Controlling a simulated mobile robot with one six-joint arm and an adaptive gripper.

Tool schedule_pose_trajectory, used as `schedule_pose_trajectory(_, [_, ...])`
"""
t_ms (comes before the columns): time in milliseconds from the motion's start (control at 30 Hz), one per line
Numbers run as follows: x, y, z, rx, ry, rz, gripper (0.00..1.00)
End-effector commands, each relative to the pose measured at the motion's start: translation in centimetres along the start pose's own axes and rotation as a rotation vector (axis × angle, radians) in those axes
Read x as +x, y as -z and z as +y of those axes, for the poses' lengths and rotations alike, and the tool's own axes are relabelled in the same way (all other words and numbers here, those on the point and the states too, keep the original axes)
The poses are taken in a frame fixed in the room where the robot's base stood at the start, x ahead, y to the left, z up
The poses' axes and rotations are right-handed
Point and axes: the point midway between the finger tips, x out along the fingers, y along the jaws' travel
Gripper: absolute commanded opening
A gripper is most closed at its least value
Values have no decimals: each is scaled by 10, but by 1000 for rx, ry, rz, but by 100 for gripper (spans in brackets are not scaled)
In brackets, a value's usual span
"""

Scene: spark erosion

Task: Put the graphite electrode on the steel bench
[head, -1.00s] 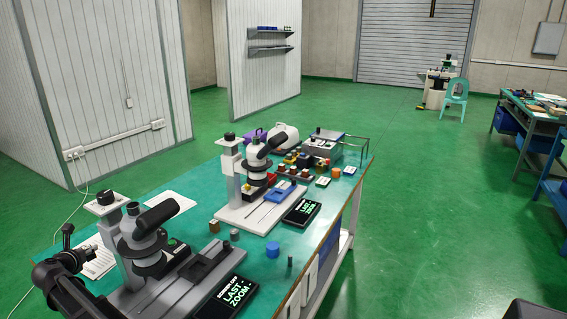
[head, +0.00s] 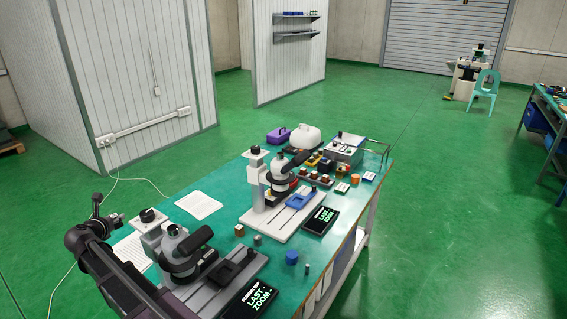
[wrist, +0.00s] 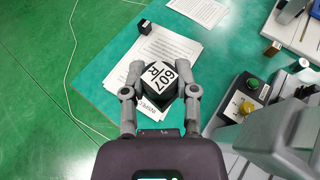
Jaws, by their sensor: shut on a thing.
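My gripper (wrist: 160,85) is shut on a dark block (wrist: 147,92) with a white label reading "R 607", seen between the fingers in the wrist view. It looks like the graphite electrode, but I cannot be sure. It is held over printed sheets (wrist: 180,48) near the corner of the teal-topped bench (wrist: 97,85). In the head view my gripper (head: 113,223) is at the bench's near left end; the held block cannot be made out there. Another bench (head: 551,103) with a blue frame stands at the far right, partly cut off. I cannot tell which is the steel bench.
A small dark block (wrist: 144,27) lies by the sheets. A grey microscope (head: 178,257) and a white one (head: 283,180) stand on the bench, with small blocks and a blue cylinder (head: 291,258) nearby. Green floor (head: 450,230) is clear between the benches.

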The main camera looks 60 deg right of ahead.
Motion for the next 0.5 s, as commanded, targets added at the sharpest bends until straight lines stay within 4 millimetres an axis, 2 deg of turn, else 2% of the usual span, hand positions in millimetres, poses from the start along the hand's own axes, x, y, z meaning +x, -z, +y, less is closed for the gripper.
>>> schedule_pose_trajectory(33, [-7,-16,0,0,0,0,0])
schedule_pose_trajectory(500, [-36,-85,0,0,0,0,0])
